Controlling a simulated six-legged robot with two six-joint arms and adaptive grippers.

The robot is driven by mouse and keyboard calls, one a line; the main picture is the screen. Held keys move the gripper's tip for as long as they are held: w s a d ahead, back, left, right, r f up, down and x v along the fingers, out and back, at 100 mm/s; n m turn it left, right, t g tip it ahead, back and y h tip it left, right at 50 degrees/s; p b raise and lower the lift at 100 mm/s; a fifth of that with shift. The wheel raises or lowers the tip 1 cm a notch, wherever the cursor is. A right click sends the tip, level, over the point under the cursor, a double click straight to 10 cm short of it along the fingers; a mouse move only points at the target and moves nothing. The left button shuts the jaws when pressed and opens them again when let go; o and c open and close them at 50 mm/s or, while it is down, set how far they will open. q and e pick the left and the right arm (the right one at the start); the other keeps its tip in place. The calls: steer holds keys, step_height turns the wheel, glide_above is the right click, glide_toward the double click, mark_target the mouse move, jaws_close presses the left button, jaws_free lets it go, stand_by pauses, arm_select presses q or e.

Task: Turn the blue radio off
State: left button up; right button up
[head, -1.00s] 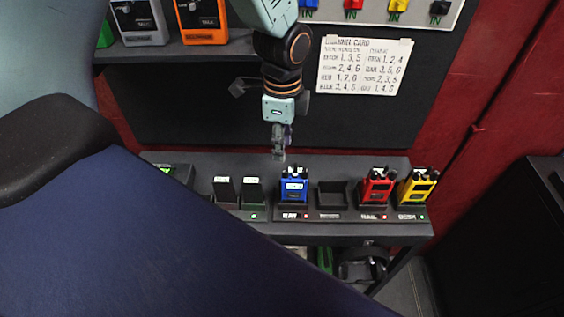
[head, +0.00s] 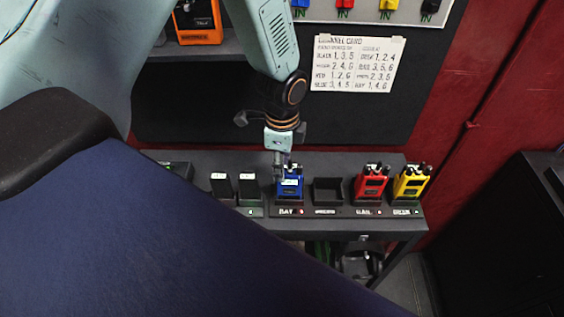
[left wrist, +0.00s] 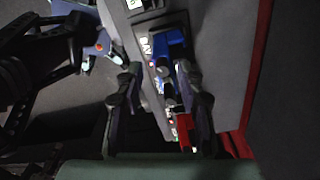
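The blue radio (head: 290,189) stands upright in its slot on the dark shelf, with a pale label on its front and dark knobs on top. My left gripper (head: 279,167) hangs just above its top left and partly hides its top. In the left wrist view the blue radio (left wrist: 168,45) shows between and beyond the fingertips. There my left gripper (left wrist: 159,70) is open, its two dark fingers spread around the knob area. I cannot tell whether a finger touches a knob.
An empty slot (head: 327,192) is right of the blue radio, then a red radio (head: 370,183) and a yellow radio (head: 411,182). Two dark units (head: 235,187) stand to the left. A white channel card (head: 357,64) hangs on the back board.

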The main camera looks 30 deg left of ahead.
arm_select(q)
steer(key=shift+w+a+f, duration=0.1)
steer(key=shift+a+f, duration=0.05)
steer(key=shift+a, duration=0.25)
steer(key=c, duration=0.6)
steer(key=shift+c, duration=0.7)
steer(key=shift+d, duration=0.3)
jaws_close()
steer(key=shift+a, duration=0.25)
steer(key=shift+d, duration=0.2)
